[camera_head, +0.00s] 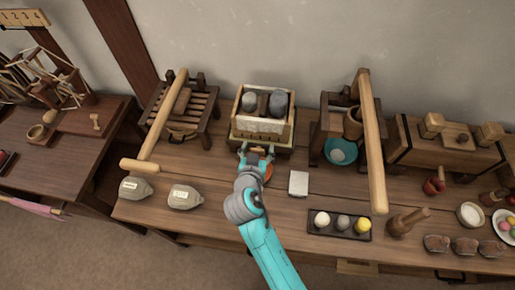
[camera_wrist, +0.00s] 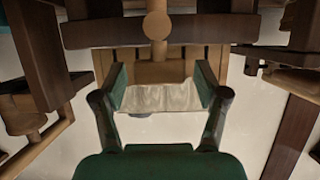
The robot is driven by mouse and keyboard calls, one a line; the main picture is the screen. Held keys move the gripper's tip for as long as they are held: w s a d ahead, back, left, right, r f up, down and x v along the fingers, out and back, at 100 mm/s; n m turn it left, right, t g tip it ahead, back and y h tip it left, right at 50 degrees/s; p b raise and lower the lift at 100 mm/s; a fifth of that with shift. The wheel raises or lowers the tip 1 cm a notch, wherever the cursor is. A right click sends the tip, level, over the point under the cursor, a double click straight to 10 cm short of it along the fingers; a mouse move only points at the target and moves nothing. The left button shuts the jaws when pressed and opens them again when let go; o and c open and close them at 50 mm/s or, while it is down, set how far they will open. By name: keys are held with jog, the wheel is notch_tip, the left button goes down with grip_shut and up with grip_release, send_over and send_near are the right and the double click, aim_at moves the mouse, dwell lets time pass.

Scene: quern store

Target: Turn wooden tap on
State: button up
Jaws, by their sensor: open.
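My gripper (camera_head: 257,150) is open at the front of a wooden box press (camera_head: 236,118) holding a pale cloth and two grey stones. In the wrist view, a light wooden peg with a round end (camera_wrist: 157,25), which looks like the wooden tap, sticks out from a dark wooden bar. The peg lies just beyond my two fingertips (camera_wrist: 161,78), roughly centred between them. I cannot tell whether they touch it. The pale cloth (camera_wrist: 160,97) shows behind the gap between my fingers. In the head view my gripper hides the tap.
A slatted rack (camera_head: 200,103) with a long pole stands left, and a frame with a blue bowl (camera_head: 341,151) and another pole right. Two grey sacks (camera_head: 185,197), a white block (camera_head: 299,183) and a dark tray (camera_head: 325,232) lie near my arm. An orange-brown round thing (camera_head: 268,172) is partly hidden by it.

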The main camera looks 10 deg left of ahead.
jog(key=c, duration=1.2)
jog(key=shift+o, duration=0.2)
jog(key=shift+d+n+g+y, duration=0.1)
jog(key=shift+n+g+y, duration=0.3)
jog(key=shift+n+y, duration=1.9)
jog(key=n+g+y, duration=0.3)
jog(key=n+y, duration=0.1)
jog(key=y, duration=0.1)
jog(key=shift+w+n, duration=0.1)
jog(key=shift+n, duration=0.2)
jog(key=n+g+y, duration=0.3)
jog(key=n+g, duration=0.2)
jog(key=shift+y, duration=0.3)
jog(key=shift+n+g+y, duration=0.3)
jog(key=shift+n+g, duration=1.4)
jog(key=shift+g, duration=0.2)
jog(key=shift+n+g, duration=0.3)
jog(key=shift+g, duration=0.1)
jog(key=o, duration=1.2)
jog(key=shift+c, duration=0.2)
